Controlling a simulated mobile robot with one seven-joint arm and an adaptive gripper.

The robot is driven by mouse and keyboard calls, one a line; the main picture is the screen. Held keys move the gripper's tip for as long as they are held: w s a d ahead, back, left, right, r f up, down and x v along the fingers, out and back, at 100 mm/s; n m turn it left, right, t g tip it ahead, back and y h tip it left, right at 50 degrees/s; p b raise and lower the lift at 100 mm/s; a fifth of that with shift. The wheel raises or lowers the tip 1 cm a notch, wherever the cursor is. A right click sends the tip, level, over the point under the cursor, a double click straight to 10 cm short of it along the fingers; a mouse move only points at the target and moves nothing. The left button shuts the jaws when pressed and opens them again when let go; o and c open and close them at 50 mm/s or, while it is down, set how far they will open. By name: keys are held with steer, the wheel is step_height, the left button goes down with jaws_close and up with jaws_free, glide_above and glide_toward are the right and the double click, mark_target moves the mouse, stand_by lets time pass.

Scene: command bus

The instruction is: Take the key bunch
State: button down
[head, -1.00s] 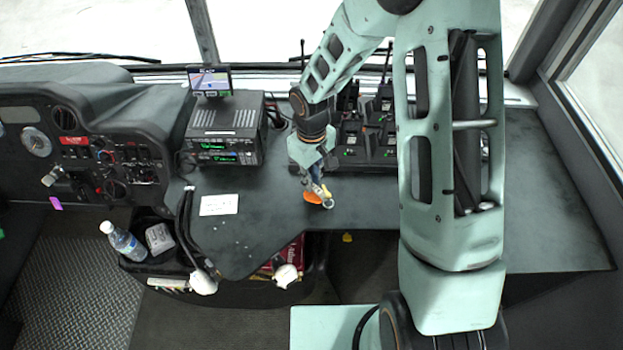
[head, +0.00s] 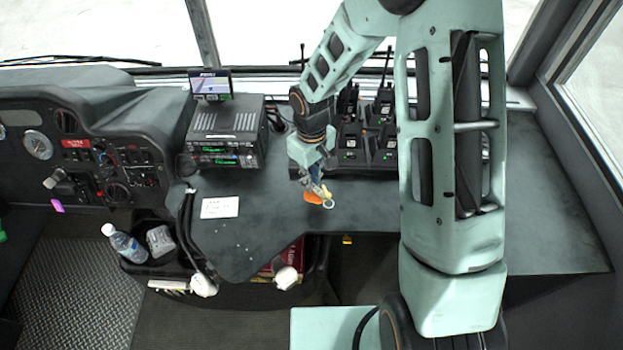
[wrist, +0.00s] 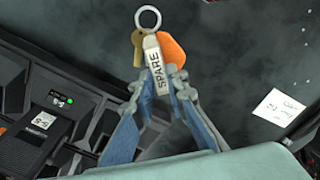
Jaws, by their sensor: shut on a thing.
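The key bunch (wrist: 155,62) shows in the wrist view, with a metal ring, a brass key, an orange tag and a white tag reading "SPARE". My gripper (wrist: 158,85) is shut on the white tag, and the ring and orange tag stick out past the fingertips. In the head view my gripper (head: 318,184) is over the dark dashboard shelf (head: 365,215), and the orange tag and ring of the key bunch (head: 326,201) show at its tips. Whether the bunch touches the shelf is hard to tell.
A charger rack with radios (head: 365,140) stands behind my gripper; it fills the left of the wrist view. A radio unit with a small screen (head: 222,135) and a white card (head: 220,207) are to the left. The shelf's right side is clear.

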steer(key=shift+r+p, duration=1.55)
steer(key=shift+r, duration=0.85)
